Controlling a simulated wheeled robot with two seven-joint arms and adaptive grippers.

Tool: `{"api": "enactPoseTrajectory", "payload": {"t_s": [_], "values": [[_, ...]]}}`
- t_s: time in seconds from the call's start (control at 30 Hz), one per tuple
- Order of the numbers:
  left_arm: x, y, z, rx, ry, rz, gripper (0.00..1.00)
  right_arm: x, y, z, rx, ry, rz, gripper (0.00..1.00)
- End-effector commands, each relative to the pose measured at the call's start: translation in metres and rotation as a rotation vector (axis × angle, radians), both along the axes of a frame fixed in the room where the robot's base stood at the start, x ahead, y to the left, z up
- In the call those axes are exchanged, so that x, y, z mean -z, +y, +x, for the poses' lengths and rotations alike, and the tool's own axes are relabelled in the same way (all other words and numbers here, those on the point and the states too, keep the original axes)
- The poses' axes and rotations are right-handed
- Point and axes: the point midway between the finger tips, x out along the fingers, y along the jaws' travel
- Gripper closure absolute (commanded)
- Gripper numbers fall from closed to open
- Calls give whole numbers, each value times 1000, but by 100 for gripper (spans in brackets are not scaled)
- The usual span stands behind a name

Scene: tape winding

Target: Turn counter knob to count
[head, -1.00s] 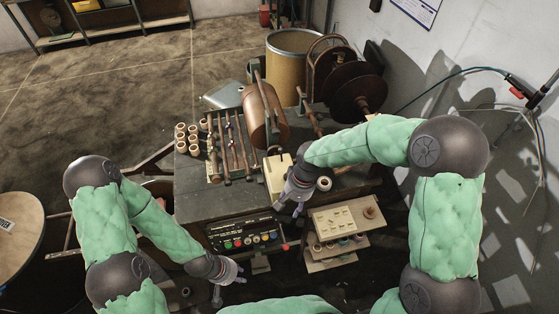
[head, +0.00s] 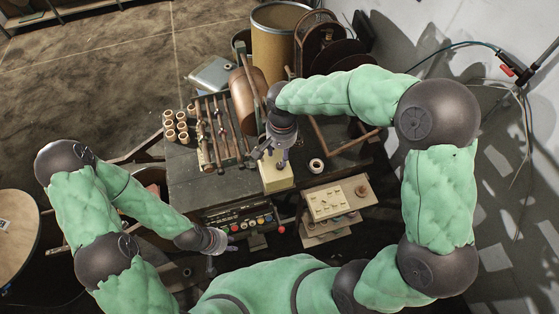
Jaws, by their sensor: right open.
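The counter looks to be the cream box (head: 277,178) on the front part of the dark bench. Its knob cannot be made out; my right gripper covers the box's upper part. My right gripper (head: 268,156) is over the box with its fingers apart and nothing seen between them. Whether it touches the box cannot be told. My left gripper (head: 222,245) is low at the front left, beside the control panel (head: 243,222) with its coloured buttons. Its finger opening is too small to tell.
Several tape cores (head: 182,126) stand at the bench's left. Rods and a brown roller (head: 241,98) lie behind the box. A single roll (head: 316,164) sits to its right. A small shelf rack (head: 334,199) stands at front right. A tan drum (head: 280,45) is behind.

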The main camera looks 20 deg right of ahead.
Motion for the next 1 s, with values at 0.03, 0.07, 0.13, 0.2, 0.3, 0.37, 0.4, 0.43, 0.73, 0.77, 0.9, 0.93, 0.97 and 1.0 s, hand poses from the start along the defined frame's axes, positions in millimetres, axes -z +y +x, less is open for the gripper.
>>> {"api": "enactPoseTrajectory", "payload": {"t_s": [0.03,0.07,0.13,0.2,0.3,0.37,0.4,0.43,0.73,0.77,0.9,0.93,0.97,1.0], "values": [[0,0,0,0,0,0,71,11,0,-1,0,4,0,51],[0,0,0,0,-1,0,71,16,0,-1,0,4,0,51],[0,0,0,0,-1,0,71,28,1,-1,1,4,0,51],[0,0,0,0,-1,0,71,39,1,-1,0,3,0,51],[0,0,0,0,-1,0,71,51,1,0,0,3,1,51],[0,0,0,0,-1,0,71,56,1,0,0,2,0,51],[0,0,0,0,-1,0,71,59,1,0,0,2,0,51],[0,0,0,0,-1,0,71,61,1,0,0,1,0,51],[0,0,1,0,-1,0,71,65,2,0,0,0,1,51],[0,0,0,0,-1,0,71,65,2,0,0,0,1,51],[0,0,1,0,-1,0,71,65,2,0,0,0,1,80],[0,0,1,0,-1,0,71,65,2,0,0,0,1,88],[0,0,1,0,-1,0,71,65,2,0,0,0,1,97],[0,0,0,0,-1,0,71,65,2,0,0,0,1,100]]}}
